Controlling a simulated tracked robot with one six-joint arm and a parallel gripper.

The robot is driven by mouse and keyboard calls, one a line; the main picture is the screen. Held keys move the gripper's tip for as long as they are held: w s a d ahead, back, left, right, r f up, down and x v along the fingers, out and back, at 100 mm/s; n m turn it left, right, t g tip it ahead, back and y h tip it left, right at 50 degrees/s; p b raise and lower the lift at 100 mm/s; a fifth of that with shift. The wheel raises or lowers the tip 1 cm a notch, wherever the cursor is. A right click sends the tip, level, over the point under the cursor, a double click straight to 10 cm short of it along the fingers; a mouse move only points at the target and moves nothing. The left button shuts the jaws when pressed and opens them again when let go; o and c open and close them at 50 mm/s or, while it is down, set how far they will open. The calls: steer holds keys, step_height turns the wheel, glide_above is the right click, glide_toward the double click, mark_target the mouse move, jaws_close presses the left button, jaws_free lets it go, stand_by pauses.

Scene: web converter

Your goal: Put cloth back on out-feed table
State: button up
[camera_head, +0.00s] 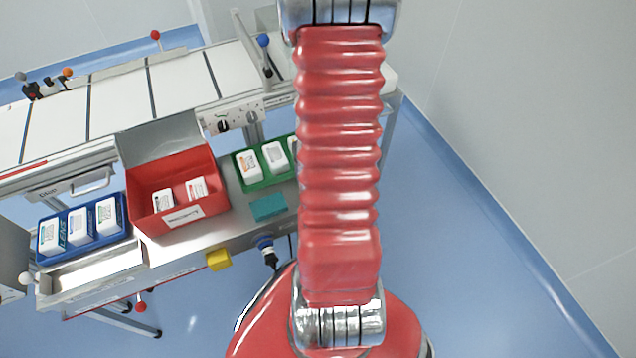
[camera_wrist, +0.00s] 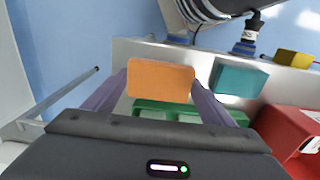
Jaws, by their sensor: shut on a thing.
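My gripper (camera_wrist: 161,88) is shut on an orange, block-shaped folded cloth (camera_wrist: 160,78) in the wrist view, with one finger at each side of it. The cloth appears over the green tray (camera_wrist: 170,110) and the steel table (camera_wrist: 130,48); I cannot tell how high above them it is. In the head view, my arm hides the gripper and the orange cloth. A teal block-shaped piece (camera_head: 268,207) lies on the steel table (camera_head: 238,222) in front of the green tray (camera_head: 285,178); it also shows in the wrist view (camera_wrist: 238,76).
A red open bin (camera_head: 152,184) with white packs stands left of the green tray, and a blue tray (camera_head: 73,255) with white packs is farther left. A yellow block (camera_head: 218,260) is at the table's front edge. A belt conveyor (camera_head: 120,98) runs behind. Bare table surrounds the teal piece.

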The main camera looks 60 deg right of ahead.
steer(key=shift+f, duration=1.95)
steer(key=shift+f, duration=0.1)
steer(key=o, duration=1.1)
steer(key=shift+r, duration=6.1)
